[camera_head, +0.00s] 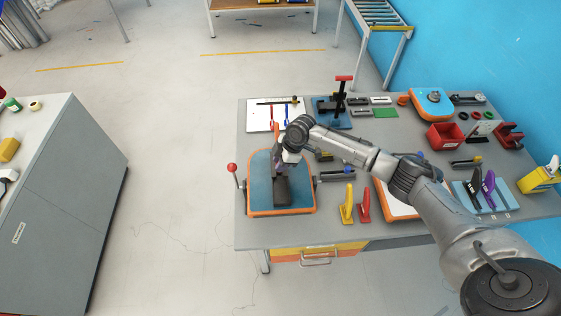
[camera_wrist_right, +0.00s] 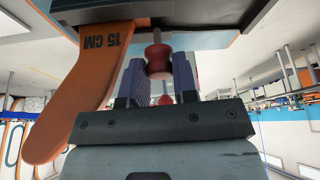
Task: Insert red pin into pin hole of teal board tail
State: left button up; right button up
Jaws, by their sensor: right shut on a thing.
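The teal board (camera_head: 262,205) with an orange rim lies near the left end of the table in the head view. A dark block (camera_head: 281,189) shows on it. My right gripper (camera_head: 281,164) is over the board's far part, and the arm partly hides it. In the right wrist view my right gripper (camera_wrist_right: 158,80) is shut on the red pin (camera_wrist_right: 158,60), which sits between the two purple-grey finger pads. An orange fin marked "15 CM" (camera_wrist_right: 93,70) stands close beside the fingers. The pin hole is hidden. My left gripper is not in view.
A clamp with a red-knobbed lever (camera_head: 232,168) stands at the board's left edge. Yellow (camera_head: 347,205) and red (camera_head: 364,205) handled tools stand to its right. A blue-black stand with a red top (camera_head: 343,79) is behind. The floor left of the table is clear.

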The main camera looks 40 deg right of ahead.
jog(key=shift+f, duration=0.45)
jog(key=shift+f+b, duration=0.55)
jog(key=shift+f, duration=0.05)
jog(key=shift+f, duration=0.5)
jog(key=o, duration=0.6)
jog(key=shift+c, duration=0.2)
jog(key=o, duration=0.4)
jog(key=shift+s+f, duration=0.1)
jog(key=shift+s, duration=0.05)
jog(key=shift+d+b, duration=0.1)
jog(key=shift+b, duration=0.2)
jog(key=shift+r, duration=0.3)
jog(key=v, duration=1.3)
jog(key=shift+s+b, duration=0.1)
jog(key=shift+b, duration=0.3)
